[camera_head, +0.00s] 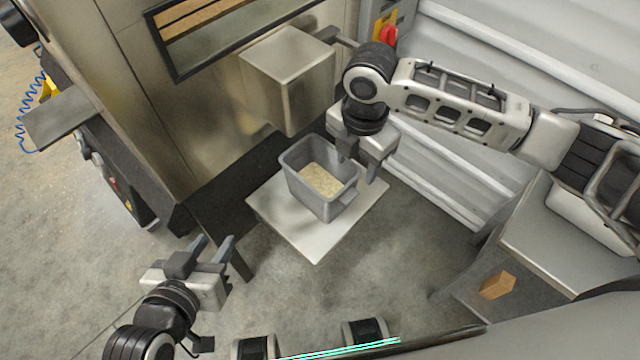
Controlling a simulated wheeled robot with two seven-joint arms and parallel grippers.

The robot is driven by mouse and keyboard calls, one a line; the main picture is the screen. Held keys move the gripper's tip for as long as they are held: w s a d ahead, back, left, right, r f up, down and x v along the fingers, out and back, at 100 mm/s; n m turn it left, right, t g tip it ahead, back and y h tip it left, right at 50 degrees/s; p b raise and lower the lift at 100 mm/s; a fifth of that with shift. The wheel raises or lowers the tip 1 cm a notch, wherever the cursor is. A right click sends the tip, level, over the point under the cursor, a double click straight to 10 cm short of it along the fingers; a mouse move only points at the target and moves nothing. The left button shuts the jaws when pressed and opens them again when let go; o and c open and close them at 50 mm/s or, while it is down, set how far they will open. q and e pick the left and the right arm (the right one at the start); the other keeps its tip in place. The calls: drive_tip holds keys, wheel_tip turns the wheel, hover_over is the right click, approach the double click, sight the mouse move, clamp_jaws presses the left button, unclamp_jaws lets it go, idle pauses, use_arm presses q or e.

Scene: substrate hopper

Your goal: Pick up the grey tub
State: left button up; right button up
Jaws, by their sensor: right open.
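The grey tub (309,200) stands upright on a pale square board (318,244) in the middle of the view. It holds a layer of light, grainy material (322,180). My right gripper (360,172) is open at the tub's right side, pointing down, with its fingers close to the tub's upper right rim. I cannot tell whether a finger touches the rim. My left gripper (214,246) is apart from the tub, at the lower left, with its two fingers spread and nothing between them.
A metal machine with a window (205,35) and a protruding box (287,80) rises behind the tub. A white ribbed wall (480,70) is at the right. A metal table (570,240) stands lower right, with a small wooden block (497,285) below its top.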

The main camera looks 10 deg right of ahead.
hover_over(348, 194)
drive_tip(key=f, duration=0.4)
drive_tip(key=f+b, duration=0.1)
drive_tip(key=f, duration=0.1)
drive_tip(key=shift+s+d, duration=0.25)
drive_tip(key=f, duration=0.3)
drive_tip(key=f+b, duration=0.1)
drive_tip(key=f, duration=0.1)
drive_tip(key=shift+w+a+f, duration=0.15)
drive_tip(key=shift+a+f, duration=0.1)
drive_tip(key=shift+f, duration=0.05)
clamp_jaws()
drive_tip(key=shift+w+r, duration=0.1)
drive_tip(key=shift+r, duration=0.05)
